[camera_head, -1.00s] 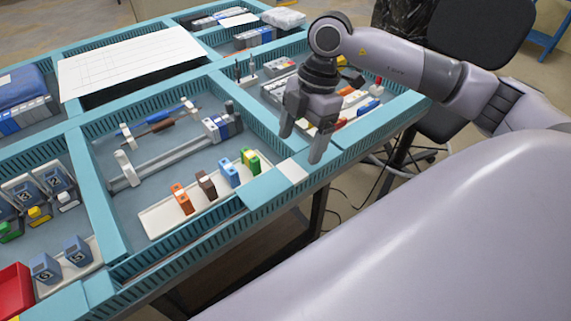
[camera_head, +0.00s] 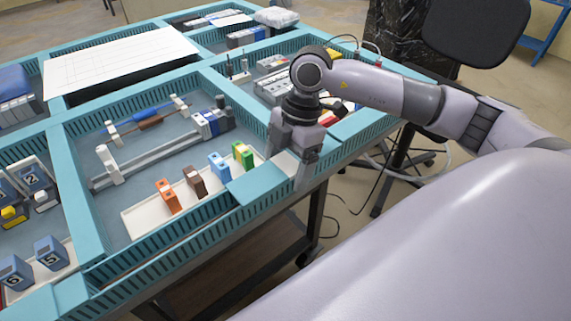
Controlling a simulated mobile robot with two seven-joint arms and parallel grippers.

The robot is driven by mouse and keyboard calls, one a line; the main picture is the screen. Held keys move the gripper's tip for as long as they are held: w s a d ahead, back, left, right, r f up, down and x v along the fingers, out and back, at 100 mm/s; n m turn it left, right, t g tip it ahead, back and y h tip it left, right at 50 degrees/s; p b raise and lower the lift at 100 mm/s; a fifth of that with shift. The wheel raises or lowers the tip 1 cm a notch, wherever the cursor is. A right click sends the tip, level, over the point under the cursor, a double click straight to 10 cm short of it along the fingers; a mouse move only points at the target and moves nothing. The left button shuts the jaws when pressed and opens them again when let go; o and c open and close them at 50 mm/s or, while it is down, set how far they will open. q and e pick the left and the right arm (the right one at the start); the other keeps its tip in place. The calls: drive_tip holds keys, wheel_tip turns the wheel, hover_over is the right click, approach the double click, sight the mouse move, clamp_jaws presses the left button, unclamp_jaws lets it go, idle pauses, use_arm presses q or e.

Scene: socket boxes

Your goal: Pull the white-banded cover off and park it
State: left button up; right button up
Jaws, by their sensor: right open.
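My right gripper (camera_head: 285,166) is open with nothing between its fingers. It points down over the front frame of the table, to the right of the green block. A white tray (camera_head: 135,220) holds a row of small upright blocks: orange (camera_head: 168,196), brown (camera_head: 195,180), blue (camera_head: 219,166) and green (camera_head: 243,154). Some of these blocks have pale parts, but they are too small for me to tell which one carries a white band. Small blue numbered blocks (camera_head: 52,254) stand at the lower left. My left gripper is not in view.
Teal slotted walls (camera_head: 85,190) divide the table into compartments. Behind the tray are a grey rail (camera_head: 150,160) with a blue-and-grey block (camera_head: 207,124) and a rod (camera_head: 148,119). A white sheet (camera_head: 118,60) lies farther back. A black chair (camera_head: 475,30) stands at the right.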

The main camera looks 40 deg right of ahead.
sight(282, 166)
drive_tip(key=c, duration=1.3)
drive_tip(key=shift+r, duration=0.1)
drive_tip(key=shift+c, duration=0.2)
drive_tip(key=shift+r+p, duration=0.35)
drive_tip(key=shift+p, duration=0.05)
drive_tip(key=shift+r, duration=0.3)
drive_tip(key=shift+a+p+v, duration=0.25)
drive_tip(key=shift+p+v, duration=0.7)
drive_tip(key=shift+p, duration=0.1)
drive_tip(key=shift+a+p+v, duration=0.2)
drive_tip(key=shift+p+v, duration=0.8)
drive_tip(key=shift+r, duration=0.1)
